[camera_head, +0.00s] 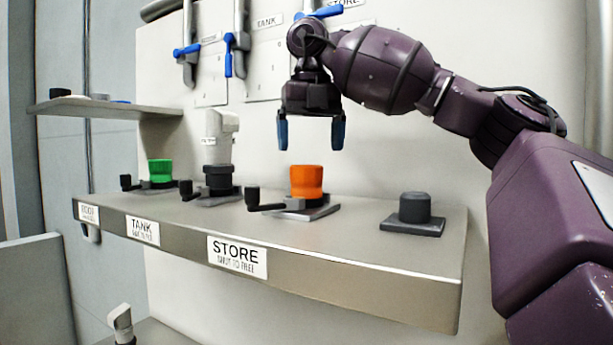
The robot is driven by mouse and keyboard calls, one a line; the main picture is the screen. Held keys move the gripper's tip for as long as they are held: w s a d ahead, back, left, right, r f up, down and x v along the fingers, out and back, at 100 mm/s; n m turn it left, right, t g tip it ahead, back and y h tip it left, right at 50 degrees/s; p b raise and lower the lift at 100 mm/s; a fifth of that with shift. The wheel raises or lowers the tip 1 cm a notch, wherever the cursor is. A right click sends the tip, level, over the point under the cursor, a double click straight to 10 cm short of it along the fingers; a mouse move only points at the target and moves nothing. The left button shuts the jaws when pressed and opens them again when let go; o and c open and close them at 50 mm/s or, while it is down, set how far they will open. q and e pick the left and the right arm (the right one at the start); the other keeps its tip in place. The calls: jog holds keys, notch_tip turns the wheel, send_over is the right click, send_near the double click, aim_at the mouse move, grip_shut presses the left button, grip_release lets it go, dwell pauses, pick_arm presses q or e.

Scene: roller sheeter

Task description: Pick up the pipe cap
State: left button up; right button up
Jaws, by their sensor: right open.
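Which piece is the pipe cap I cannot tell for sure. A dark grey round cap-like piece (415,206) stands upright on a square base at the right of the metal shelf (390,275). An orange cup-shaped piece (307,181) and a green one (160,171) sit on fittings with black levers. My right gripper (311,140) is open and empty, with its blue fingers pointing down above the orange piece, apart from it. It is up and to the left of the dark grey piece. My left gripper is not in view.
A pale pipe elbow (220,125) stands in a dark fitting (218,178) between the green and orange pieces. Pipes with blue-handled valves (229,56) hang on the back wall. A small side shelf (105,108) is at upper left. The shelf's right front is clear.

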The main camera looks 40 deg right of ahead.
aim_at(307, 165)
jog(key=shift+f, duration=0.9)
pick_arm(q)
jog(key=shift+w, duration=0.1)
pick_arm(e)
jog(key=shift+f, duration=0.2)
jog(key=shift+w+f, duration=0.15)
jog(key=shift+f, duration=0.35)
notch_tip(307, 165, down, 3)
jog(key=shift+w+a+r+b, duration=0.1)
jog(key=shift+w+r+b, duration=0.1)
jog(key=shift+b, duration=0.75)
jog(key=shift+f+b, duration=0.3)
jog(key=shift+f, duration=0.35)
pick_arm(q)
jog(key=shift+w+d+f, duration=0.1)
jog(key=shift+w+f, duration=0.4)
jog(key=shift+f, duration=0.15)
pick_arm(e)
jog(key=c, duration=1)
jog(key=shift+r, duration=0.1)
